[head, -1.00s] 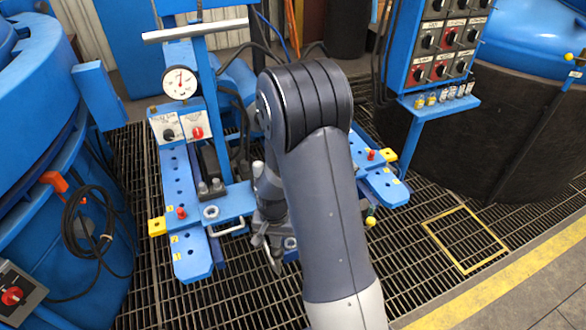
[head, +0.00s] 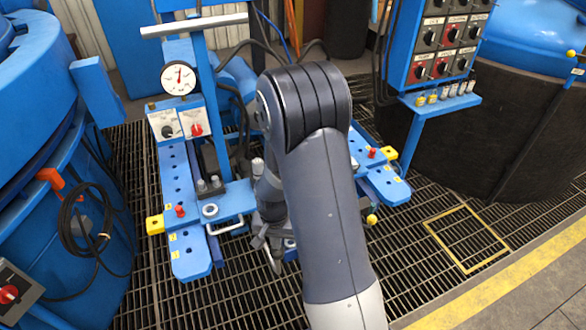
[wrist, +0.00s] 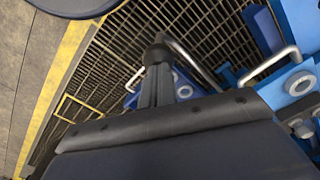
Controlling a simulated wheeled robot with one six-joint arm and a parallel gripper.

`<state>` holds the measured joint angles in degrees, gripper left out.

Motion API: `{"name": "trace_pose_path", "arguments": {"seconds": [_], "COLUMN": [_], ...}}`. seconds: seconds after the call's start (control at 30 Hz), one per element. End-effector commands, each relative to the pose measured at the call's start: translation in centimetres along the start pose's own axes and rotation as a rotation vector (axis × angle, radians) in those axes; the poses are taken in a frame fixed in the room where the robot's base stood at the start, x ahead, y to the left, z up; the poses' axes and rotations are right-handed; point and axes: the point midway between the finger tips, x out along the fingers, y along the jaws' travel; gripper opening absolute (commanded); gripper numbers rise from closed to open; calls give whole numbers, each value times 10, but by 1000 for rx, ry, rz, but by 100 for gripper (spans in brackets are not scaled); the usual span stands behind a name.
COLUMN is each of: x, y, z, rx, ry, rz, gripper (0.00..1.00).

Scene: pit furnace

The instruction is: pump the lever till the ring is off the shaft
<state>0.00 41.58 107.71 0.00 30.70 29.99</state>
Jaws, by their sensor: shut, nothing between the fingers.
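My gripper (head: 274,258) hangs low over the blue press bench, partly hidden behind my arm in the head view. In the wrist view its dark fingers (wrist: 157,75) are together, with nothing seen between them. A yellow ball knob (head: 372,219) shows just right of my arm; I cannot tell whether it is the lever's end. The blue bench (head: 187,240) has holed rails on both sides and a gauge (head: 179,79) with its needle near the top. The ring and the shaft cannot be made out; my arm covers the bench's middle.
A control box (head: 441,45) with a small shelf (head: 440,104) stands at the right. A large blue furnace body (head: 40,150) with a coiled black cable (head: 82,228) is at the left. The grating floor (head: 420,265) at the front right is clear.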

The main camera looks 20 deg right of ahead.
Motion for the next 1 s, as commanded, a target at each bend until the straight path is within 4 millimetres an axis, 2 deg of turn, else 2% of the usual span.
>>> {"name": "trace_pose_path", "arguments": {"seconds": [0.17, 0.6, 0.73, 0.87, 1.0], "x": [18, 91, 107, 92, 64], "y": [2, 11, 13, 12, 9], "z": [3, 18, 22, 21, 16], "rx": [0, 0, 0, 0, 0], "ry": [0, 0, -1, 1, 2], "rz": [0, 0, 0, 0, -1], "gripper": [0, 0, 0, 0, 0]}}
